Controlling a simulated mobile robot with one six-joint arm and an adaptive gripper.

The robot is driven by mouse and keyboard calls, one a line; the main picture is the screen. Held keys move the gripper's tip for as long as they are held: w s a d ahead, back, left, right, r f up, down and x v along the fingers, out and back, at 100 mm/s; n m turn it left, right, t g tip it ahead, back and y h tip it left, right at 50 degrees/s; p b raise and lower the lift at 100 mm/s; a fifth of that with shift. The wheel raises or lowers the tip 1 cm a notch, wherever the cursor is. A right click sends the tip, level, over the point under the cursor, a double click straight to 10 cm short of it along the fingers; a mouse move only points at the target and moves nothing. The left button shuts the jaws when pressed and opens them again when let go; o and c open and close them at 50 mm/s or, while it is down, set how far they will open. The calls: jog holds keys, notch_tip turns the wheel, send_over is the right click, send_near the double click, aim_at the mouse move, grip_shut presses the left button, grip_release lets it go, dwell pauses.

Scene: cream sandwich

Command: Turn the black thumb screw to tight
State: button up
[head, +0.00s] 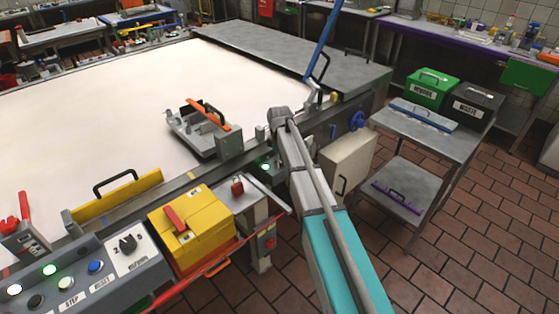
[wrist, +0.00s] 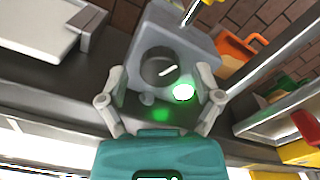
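The black thumb screw (wrist: 159,67) shows in the wrist view as a round black knob with a white line across its face. It sits on a grey block (wrist: 185,40), beside a lit green lamp (wrist: 183,92). My gripper (wrist: 161,98) is open, with one grey finger on each side of the knob's near side. The fingers look apart from the knob, but I cannot tell the depth gap. In the head view a green light (head: 265,167) glows beside my arm. There I cannot make out the screw or my gripper's fingers.
A large pale table surface (head: 100,110) lies left of my arm, with a grey fixture with an orange handle (head: 208,128) at its edge. A yellow box (head: 190,228) and a control panel (head: 80,280) stand in front. An orange part (wrist: 235,52) is right of the grey block.

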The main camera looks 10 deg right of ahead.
jog(key=c, duration=1)
